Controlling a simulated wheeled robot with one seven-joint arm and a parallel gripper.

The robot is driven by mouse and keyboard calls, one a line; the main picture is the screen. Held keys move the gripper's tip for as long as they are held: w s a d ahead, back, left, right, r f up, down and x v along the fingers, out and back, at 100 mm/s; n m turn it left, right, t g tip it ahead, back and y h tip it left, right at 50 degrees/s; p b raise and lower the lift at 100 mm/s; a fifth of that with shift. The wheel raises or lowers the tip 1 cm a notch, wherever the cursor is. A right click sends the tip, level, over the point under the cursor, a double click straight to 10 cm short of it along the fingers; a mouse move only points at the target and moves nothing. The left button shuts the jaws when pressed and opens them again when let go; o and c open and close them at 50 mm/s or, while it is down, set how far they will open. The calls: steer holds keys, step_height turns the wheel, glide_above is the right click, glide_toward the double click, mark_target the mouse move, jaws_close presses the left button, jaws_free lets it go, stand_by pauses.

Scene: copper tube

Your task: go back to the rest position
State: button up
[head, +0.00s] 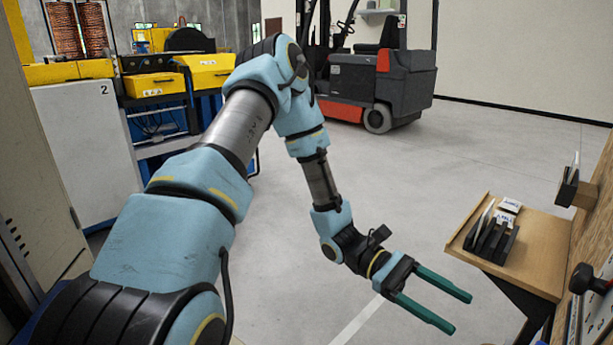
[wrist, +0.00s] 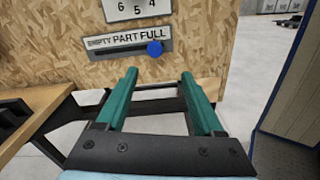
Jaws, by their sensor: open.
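My gripper (head: 447,306) has two green fingers that are spread apart with nothing between them. In the head view it hangs over the grey floor, left of the wooden bench. In the wrist view my gripper (wrist: 158,80) points at a chipboard panel, with the fingers open and empty. No copper tube shows in or near the gripper.
A wooden bench (head: 540,262) with a black rack (head: 490,240) stands at right. A panel (wrist: 60,45) carries a slider with a blue knob (wrist: 154,48). A forklift (head: 375,80) and a white cabinet (head: 90,150) stand further back. Open floor lies between.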

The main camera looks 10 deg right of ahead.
steer(key=w+a+r+m+t+y+p, duration=0.1)
steer(key=w+a+m+t+y, duration=0.1)
steer(key=a, duration=0.8)
steer(key=w+a+r+m+t+y+p, duration=0.1)
steer(key=w+a+m+t+y+p, duration=0.1)
steer(key=w+a+t+y, duration=0.3)
steer(key=w+a+t, duration=0.1)
steer(key=w+a, duration=0.2)
steer(key=a, duration=0.2)
steer(key=shift+a+r+t, duration=0.15)
steer(key=shift+r+t, duration=0.15)
steer(key=shift+r, duration=0.05)
steer(key=w+a+r+t+y, duration=0.1)
steer(key=w+a+r+t, duration=0.1)
steer(key=a, duration=0.3)
steer(key=w+a+r+m+t+y+p, duration=0.1)
steer(key=w+a+r+t, duration=0.2)
steer(key=a, duration=0.2)
steer(key=w+a+r+m+t+y, duration=0.1)
steer(key=w+a+r+t, duration=0.1)
steer(key=a, duration=0.3)
steer(key=shift+w+r+p, duration=0.35)
steer(key=shift+w+r, duration=0.15)
steer(key=shift+r, duration=0.3)
